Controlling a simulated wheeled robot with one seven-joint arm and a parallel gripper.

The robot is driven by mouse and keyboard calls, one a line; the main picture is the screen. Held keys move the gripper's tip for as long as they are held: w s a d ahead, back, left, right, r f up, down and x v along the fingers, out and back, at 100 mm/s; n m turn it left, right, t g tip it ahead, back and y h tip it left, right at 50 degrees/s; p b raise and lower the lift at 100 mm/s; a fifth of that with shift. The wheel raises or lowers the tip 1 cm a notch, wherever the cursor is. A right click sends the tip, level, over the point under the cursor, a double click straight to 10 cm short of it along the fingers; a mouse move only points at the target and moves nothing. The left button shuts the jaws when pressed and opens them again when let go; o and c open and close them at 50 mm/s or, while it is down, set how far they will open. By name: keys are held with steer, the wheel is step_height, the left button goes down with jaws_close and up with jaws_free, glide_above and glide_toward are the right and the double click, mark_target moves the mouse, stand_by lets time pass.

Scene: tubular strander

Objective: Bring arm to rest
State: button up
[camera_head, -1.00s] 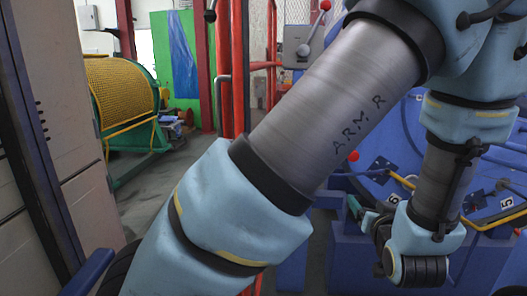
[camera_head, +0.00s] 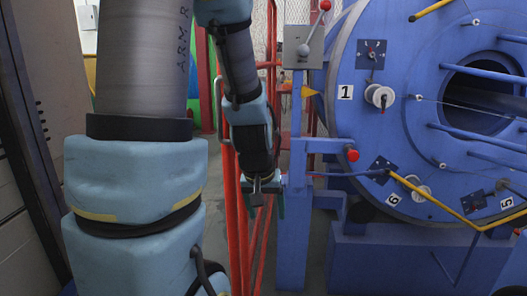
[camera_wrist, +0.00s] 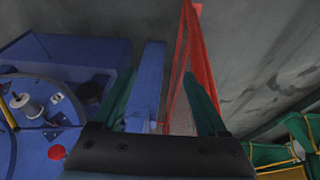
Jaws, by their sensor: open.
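My arm stands at the left of the head view, with its forearm hanging down beside the red rails. My gripper (camera_head: 265,201) points downward at the end of the forearm, in front of the red rails and left of the blue post. It looks small and partly hidden there. In the wrist view my gripper (camera_wrist: 160,78) shows two teal fingers spread apart with nothing between them. Beyond them are the red rail (camera_wrist: 186,50), a blue beam (camera_wrist: 150,80) and the grey floor.
The blue strander disc (camera_head: 395,120) with numbered spools fills the right. A blue post (camera_head: 294,215) carries a grey lever box (camera_head: 303,45) with a red knob. The red rails (camera_head: 236,225) run close by my gripper. A grey cabinet (camera_head: 25,190) stands at the far left.

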steer(key=s+a+r+g+y+p, duration=0.1)
steer(key=s+a+r+g, duration=0.2)
steer(key=a, duration=0.5)
step_height(320, 180, up, 16)
steer(key=s+t+p, duration=0.1)
steer(key=p, duration=1.5)
steer(key=shift+d+f, duration=0.2)
steer(key=shift+d, duration=0.1)
steer(key=shift+s, duration=0.1)
